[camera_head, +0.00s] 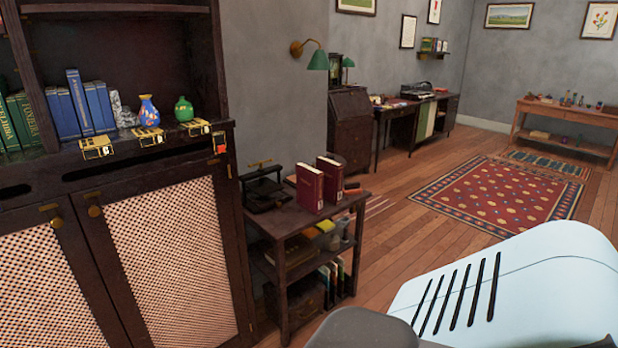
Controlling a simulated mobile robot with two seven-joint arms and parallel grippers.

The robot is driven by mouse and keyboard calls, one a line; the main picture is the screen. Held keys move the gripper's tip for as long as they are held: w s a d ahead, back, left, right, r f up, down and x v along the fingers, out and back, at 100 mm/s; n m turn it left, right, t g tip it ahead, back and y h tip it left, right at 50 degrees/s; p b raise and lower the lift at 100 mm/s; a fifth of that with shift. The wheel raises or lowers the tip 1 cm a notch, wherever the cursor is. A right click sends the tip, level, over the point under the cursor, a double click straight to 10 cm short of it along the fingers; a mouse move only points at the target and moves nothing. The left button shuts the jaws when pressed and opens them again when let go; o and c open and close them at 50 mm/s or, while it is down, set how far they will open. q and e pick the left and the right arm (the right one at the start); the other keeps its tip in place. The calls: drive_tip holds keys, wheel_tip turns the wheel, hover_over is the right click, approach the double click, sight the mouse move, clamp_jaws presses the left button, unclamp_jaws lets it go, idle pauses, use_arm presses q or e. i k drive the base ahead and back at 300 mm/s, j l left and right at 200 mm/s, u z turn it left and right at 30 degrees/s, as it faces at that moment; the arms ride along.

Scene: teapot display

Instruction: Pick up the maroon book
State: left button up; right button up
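Two maroon books stand upright side by side on the top of a small dark wooden shelf table (278,223). The nearer maroon book (309,187) is on the left, and the other maroon book (331,180) is just behind it to the right. I cannot tell which of the two the task means. Neither of my grippers is in view. A pale blue and grey part of mine fills the bottom right.
A black press-like device (263,188) is left of the books on the same table. A tall dark cabinet (150,240) stands close on the left, with vases and blue books above. Open wooden floor and a red rug (500,193) lie to the right.

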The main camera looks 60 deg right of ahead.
sight(310, 180)
drive_tip(key=i+l, duration=0.1)
drive_tip(key=l, duration=0.95)
drive_tip(key=i+l, duration=0.15)
drive_tip(key=l, duration=0.35)
drive_tip(key=i+l, duration=0.1)
drive_tip(key=l, duration=0.45)
drive_tip(key=i+l, duration=0.1)
drive_tip(key=l, duration=0.4)
drive_tip(key=l+z, duration=0.1)
drive_tip(key=l, duration=0.45)
drive_tip(key=i, duration=0.05)
